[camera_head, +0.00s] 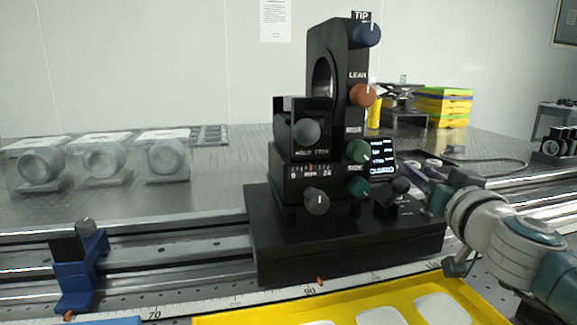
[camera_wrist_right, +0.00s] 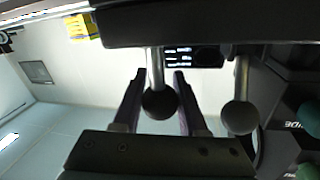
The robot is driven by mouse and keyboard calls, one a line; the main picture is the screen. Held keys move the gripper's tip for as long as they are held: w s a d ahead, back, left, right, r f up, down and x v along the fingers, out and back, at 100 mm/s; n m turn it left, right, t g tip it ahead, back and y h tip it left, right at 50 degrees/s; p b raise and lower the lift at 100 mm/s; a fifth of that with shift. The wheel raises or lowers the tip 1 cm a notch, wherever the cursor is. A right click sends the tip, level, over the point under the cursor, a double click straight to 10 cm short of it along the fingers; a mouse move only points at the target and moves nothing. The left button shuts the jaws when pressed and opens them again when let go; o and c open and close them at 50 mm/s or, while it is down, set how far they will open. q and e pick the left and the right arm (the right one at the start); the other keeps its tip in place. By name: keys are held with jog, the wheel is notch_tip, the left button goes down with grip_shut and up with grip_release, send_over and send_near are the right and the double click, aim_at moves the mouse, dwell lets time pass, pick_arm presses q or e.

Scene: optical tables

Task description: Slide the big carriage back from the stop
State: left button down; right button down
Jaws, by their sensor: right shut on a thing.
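The big black carriage (camera_head: 345,245) sits on the rail and carries a tall black tower (camera_head: 338,60) with coloured knobs. The blue stop (camera_head: 78,265) is clamped on the rail to the left, with a clear gap of bare rail between it and the carriage. My right gripper (camera_head: 413,178) is at the carriage's right side, beside the small display. In the right wrist view its purple fingers (camera_wrist_right: 160,98) are shut around a black ball knob (camera_wrist_right: 160,104) on a metal stem. A second ball knob (camera_wrist_right: 239,117) is beside it. My left gripper is out of view.
A yellow tray (camera_head: 350,318) with white pads lies in front of the rail. Several clear mounts (camera_head: 105,165) stand on the table at the left. Yellow and green bins (camera_head: 443,105) are at the back right. A scale strip (camera_head: 220,303) runs along the rail front.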

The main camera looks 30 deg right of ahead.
jog(key=shift+w+a+r, duration=0.1)
jog(key=shift+a, duration=0.2)
jog(key=c, duration=0.9)
grip_release()
jog(key=shift+a, duration=0.2)
jog(key=shift+o, duration=0.9)
jog(key=shift+a, duration=0.1)
jog(key=shift+o, duration=1.3)
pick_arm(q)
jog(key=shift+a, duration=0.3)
